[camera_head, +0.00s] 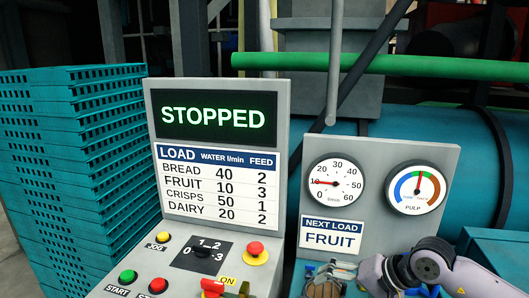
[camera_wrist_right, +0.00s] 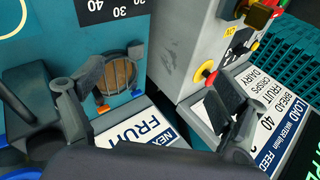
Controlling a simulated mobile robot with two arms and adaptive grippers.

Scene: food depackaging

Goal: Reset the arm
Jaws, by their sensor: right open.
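My right arm (camera_head: 425,270) shows at the bottom right of the head view, in front of the lower part of the gauge panel. My right gripper (camera_wrist_right: 155,98) is open and empty in the right wrist view. Its two dark fingers are spread wide apart. A round brown window (camera_wrist_right: 117,75) and the FRUIT label (camera_wrist_right: 145,130) show beyond the left finger. The control panel (camera_wrist_right: 190,50) shows beyond and between the fingers; the right finger overlaps its load table. I cannot tell whether either finger touches anything. My left gripper is in neither view.
The control panel's display (camera_head: 217,116) reads STOPPED. Below are a load table (camera_head: 218,188), a dial (camera_head: 203,252) and several buttons. The gauge panel (camera_head: 375,160) carries two gauges and a NEXT LOAD FRUIT label (camera_head: 330,236). Stacked teal crates (camera_head: 65,150) stand left; a green pipe (camera_head: 420,66) crosses behind.

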